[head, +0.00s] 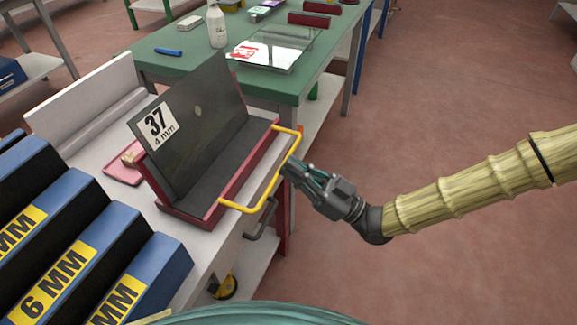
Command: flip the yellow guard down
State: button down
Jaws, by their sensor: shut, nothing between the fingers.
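The yellow guard (263,190) is a U-shaped bar on the right side of a red-framed stand (233,180). It sticks outward from the stand's edge, over the bench's right edge. The stand holds an upright dark panel marked "37 4 mm" (190,120). My gripper (288,166) is shut and empty, with its fingertips right at the outer bar of the guard, near its middle. I cannot tell whether they touch it. The fingertips hide a small part of the view around the bar.
A dark handle (262,219) sits on the bench side below the guard. Blue racks labelled "6 MM" (80,255) stand at the lower left. A green table (180,64) with a bottle (216,26) and a glass sheet is behind. The floor (450,110) to the right is clear.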

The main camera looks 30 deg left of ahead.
jog(key=shift+s+f, duration=0.1)
jog(key=shift+f, duration=0.05)
jog(key=shift+d+f, duration=0.1)
jog(key=v, duration=1.1)
jog(key=shift+w+d, duration=0.2)
jog(key=shift+d, duration=0.2)
jog(key=x, duration=0.7)
jog(key=shift+a, duration=0.25)
